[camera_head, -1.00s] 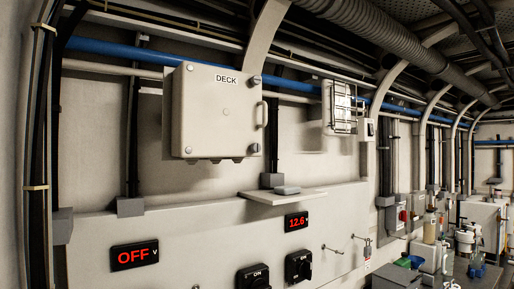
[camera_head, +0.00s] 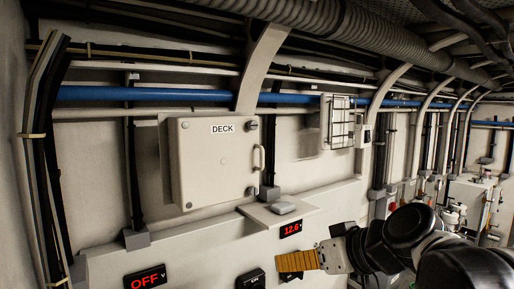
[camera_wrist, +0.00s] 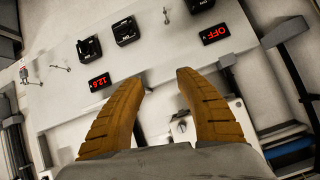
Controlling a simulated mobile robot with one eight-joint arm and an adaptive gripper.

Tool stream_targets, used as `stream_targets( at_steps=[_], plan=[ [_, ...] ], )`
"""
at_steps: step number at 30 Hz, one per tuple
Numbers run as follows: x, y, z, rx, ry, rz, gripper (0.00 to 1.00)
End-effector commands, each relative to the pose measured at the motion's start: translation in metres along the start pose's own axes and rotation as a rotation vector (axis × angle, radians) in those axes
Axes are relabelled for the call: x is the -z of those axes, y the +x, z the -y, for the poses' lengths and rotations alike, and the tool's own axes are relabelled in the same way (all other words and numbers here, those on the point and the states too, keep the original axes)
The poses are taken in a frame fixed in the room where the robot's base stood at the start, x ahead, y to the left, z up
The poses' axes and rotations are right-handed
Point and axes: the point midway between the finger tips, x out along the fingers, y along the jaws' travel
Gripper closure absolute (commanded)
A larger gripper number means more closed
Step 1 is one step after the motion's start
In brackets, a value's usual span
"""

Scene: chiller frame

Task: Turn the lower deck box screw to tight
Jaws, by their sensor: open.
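The off-white deck box (camera_head: 215,160), labelled DECK, hangs on the wall left of centre in the head view. Its lid is closed. A small round lower screw (camera_head: 252,191) shows at the lid's lower right corner; its turn position is too small to tell. My gripper (camera_head: 285,263), with ribbed orange fingers, is below and to the right of the box, apart from it. In the wrist view my gripper (camera_wrist: 158,77) is open and empty, with its fingers spread. Part of a pale box with a round knob shows between and behind the fingers there.
A small shelf (camera_head: 275,213) with a grey item on it juts out below the box. A red 12.6 display (camera_head: 291,229) and an OFF display (camera_head: 146,279) sit lower on the panel. A wire-caged fitting (camera_head: 338,121) is on the wall to the right.

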Motion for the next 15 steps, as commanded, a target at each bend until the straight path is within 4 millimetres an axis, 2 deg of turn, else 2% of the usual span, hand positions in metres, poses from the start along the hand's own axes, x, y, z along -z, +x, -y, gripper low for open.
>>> stream_targets(
  at_steps=[1, 3, 6, 9, 12, 15],
  plan=[
    [0.046, -0.016, 0.005, 0.02, -0.014, -0.034, 0.58],
    [0.085, -0.025, 0.009, 0.046, -0.037, -0.083, 0.58],
    [0.123, -0.034, 0.012, 0.069, -0.061, -0.135, 0.58],
    [0.143, -0.038, 0.012, 0.081, -0.075, -0.166, 0.58],
    [0.15, -0.035, 0.013, 0.086, -0.081, -0.177, 0.58],
    [0.151, -0.022, 0.014, 0.087, -0.082, -0.178, 0.58]
  ],
)
